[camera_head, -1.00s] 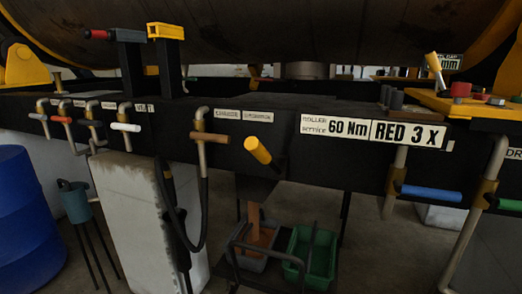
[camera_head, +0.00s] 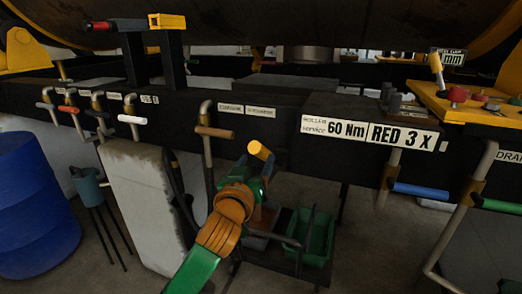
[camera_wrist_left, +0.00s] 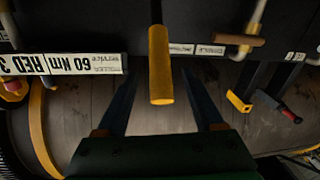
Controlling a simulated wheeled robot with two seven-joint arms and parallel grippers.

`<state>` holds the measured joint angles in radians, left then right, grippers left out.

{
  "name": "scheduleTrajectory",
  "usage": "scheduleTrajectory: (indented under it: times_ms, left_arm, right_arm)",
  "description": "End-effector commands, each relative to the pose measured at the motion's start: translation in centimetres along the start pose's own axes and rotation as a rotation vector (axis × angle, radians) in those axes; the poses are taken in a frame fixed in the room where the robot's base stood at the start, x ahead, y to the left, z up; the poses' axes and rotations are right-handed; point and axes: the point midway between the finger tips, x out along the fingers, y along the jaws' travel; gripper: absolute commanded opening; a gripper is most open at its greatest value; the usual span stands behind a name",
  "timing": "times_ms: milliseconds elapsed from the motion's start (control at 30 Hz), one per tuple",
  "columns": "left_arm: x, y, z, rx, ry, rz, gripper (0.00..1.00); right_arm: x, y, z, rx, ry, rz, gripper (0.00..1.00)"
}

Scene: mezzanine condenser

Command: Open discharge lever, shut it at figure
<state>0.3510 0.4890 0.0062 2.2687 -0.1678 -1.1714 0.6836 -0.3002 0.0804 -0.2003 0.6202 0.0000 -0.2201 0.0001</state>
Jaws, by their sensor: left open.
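A yellow cylindrical handle (camera_head: 260,150) sticks out from the black beam, just below two small white plates whose print I cannot read surely. My left gripper (camera_head: 246,174) comes up from below and is close to this handle. In the left wrist view the handle (camera_wrist_left: 160,65) hangs between the two dark fingers of the open gripper (camera_wrist_left: 158,82), with a gap visible on each side. I cannot tell how deep it sits between them. A large plate (camera_head: 369,132) reads 60 Nm and RED 3 X. My right gripper is not in view.
A brown-handled valve (camera_head: 216,132) is left of the yellow handle; a blue-handled one (camera_head: 419,190) is to the right. A green bin (camera_head: 317,238) sits below. A blue barrel (camera_head: 35,215) and a pale block (camera_head: 145,205) stand at the left.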

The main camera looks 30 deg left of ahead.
Motion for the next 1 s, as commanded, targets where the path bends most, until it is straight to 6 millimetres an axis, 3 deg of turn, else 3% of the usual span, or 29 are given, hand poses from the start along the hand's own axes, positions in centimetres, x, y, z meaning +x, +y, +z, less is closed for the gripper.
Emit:
scheduleTrajectory:
  times_ms: [100, 300, 600, 667, 867, 900, 1000]
  left_arm:
    - [2.3, 0.0, -0.1, 0.002, -0.003, -0.002, 0.69]
    - [4.9, 0.0, 0.1, 0.003, -0.003, 0.000, 0.69]
    - [5.4, 0.0, 0.2, 0.004, -0.003, 0.001, 0.69]
    - [5.4, 0.0, 0.2, 0.004, -0.003, 0.001, 0.58]
    - [5.4, 0.0, 0.2, 0.004, -0.004, 0.001, 0.04]
    - [5.4, 0.0, 0.2, 0.004, -0.004, 0.001, 0.00]
    - [5.4, 0.0, 0.2, 0.004, -0.004, 0.001, 0.00]
  right_arm:
    - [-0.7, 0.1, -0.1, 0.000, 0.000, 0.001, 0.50]
    - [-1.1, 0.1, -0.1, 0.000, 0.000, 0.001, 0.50]
    - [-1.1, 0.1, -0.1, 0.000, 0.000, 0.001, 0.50]
    - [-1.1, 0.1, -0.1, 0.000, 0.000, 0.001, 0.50]
    - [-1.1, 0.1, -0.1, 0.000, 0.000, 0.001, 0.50]
    - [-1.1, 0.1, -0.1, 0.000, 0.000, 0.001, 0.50]
    - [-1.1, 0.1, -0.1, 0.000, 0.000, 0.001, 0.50]
